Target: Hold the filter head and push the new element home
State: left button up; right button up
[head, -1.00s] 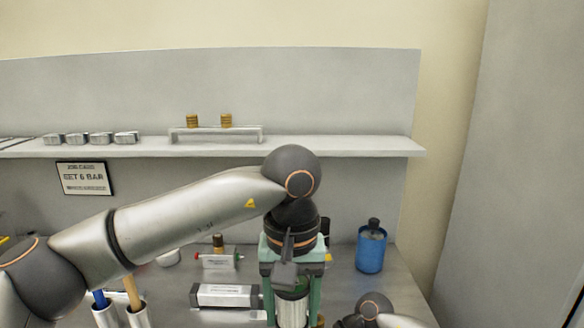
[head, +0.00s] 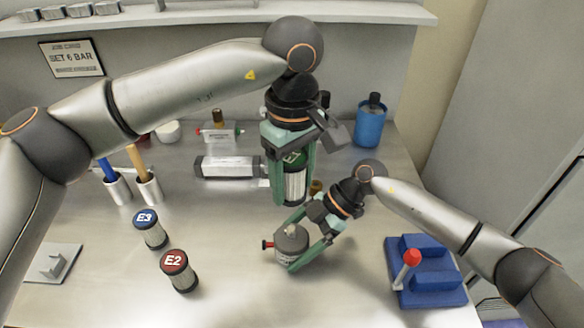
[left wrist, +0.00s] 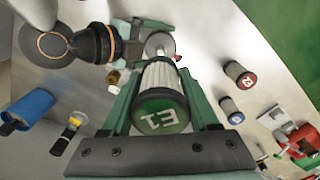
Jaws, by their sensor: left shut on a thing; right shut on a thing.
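My left gripper (head: 292,196) is shut on the new element (head: 296,186), a pale pleated cartridge with a green cap. In the left wrist view the cap of the element (left wrist: 160,112) reads E1, and the fingers hold its sides. My right gripper (head: 300,244) is shut on the filter head (head: 290,243), a grey round body with a red fitting on its left. The filter head also shows in the left wrist view (left wrist: 160,44), beyond the element's far end. The element is apart from the filter head in the head view.
Element E3 (head: 152,235) with a blue cap and element E2 (head: 180,274) with a red cap stand at left. A grey cylinder (head: 228,167) lies behind.

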aim_at(293, 229)
pick_arm(q)
notch_tip(293, 229, down, 2)
jog(key=n, duration=0.7)
jog(key=shift+f, duration=0.2)
jog(key=shift+f, duration=0.15)
jog(key=shift+f, duration=2.75)
jog(key=shift+d+f, duration=0.1)
jog(key=shift+f, duration=1.85)
jog(key=o, duration=1.4)
jog(key=shift+o, duration=0.2)
